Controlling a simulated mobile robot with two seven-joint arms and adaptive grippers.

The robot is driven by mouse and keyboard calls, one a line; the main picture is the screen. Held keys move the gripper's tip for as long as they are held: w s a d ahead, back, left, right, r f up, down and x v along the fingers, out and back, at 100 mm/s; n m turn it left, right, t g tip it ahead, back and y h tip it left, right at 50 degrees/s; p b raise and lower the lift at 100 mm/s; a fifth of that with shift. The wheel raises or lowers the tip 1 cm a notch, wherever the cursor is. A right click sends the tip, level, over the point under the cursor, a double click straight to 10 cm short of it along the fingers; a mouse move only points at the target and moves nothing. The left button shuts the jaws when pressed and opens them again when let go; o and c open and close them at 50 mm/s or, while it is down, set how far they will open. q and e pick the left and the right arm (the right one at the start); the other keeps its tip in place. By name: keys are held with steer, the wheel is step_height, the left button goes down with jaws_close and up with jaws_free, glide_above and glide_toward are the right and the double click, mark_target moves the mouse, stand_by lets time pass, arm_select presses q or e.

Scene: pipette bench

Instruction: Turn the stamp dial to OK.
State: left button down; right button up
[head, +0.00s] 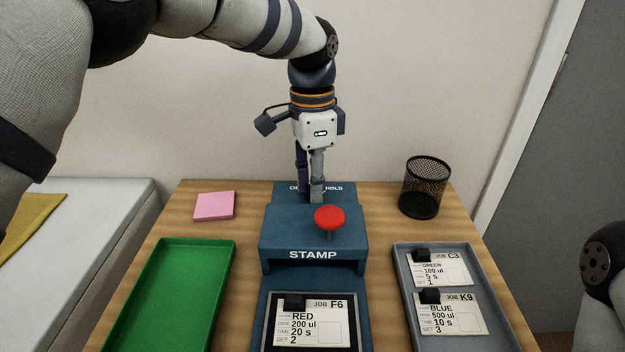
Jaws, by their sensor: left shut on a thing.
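The blue stamp machine (313,236) stands in the middle of the table, with "STAMP" on its front and a red button (329,218) on top. Behind the button is a raised back panel (286,189) with the lettering "O…" at left and "HOLD" at right, partly covered by my gripper. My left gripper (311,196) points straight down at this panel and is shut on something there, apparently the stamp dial. The dial itself is hidden behind the fingers, so its setting cannot be read. My right gripper is out of view.
A job card F6 (313,325) lies in the stamp's front bed. A green tray (170,295) is empty at left. A grey tray (404,300) at right holds cards C3 (440,269) and K9 (452,313). A pink pad (214,206) and black mesh cup (425,188) stand at the back.

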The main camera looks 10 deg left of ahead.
arm_select(q)
steer(key=n+p, duration=0.1)
steer(key=n, duration=0.5)
steer(key=shift+r, duration=0.1)
steer(key=n, duration=0.6)
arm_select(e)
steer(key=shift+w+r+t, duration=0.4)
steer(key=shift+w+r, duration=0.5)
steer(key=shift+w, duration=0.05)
arm_select(q)
steer(key=shift+n, duration=0.3)
steer(key=c, duration=1.7)
jaws_free()
steer(key=shift+o, duration=0.2)
step_height(320, 180, up, 12)
steer(key=shift+a, duration=0.2)
steer(key=shift+s, duration=0.1)
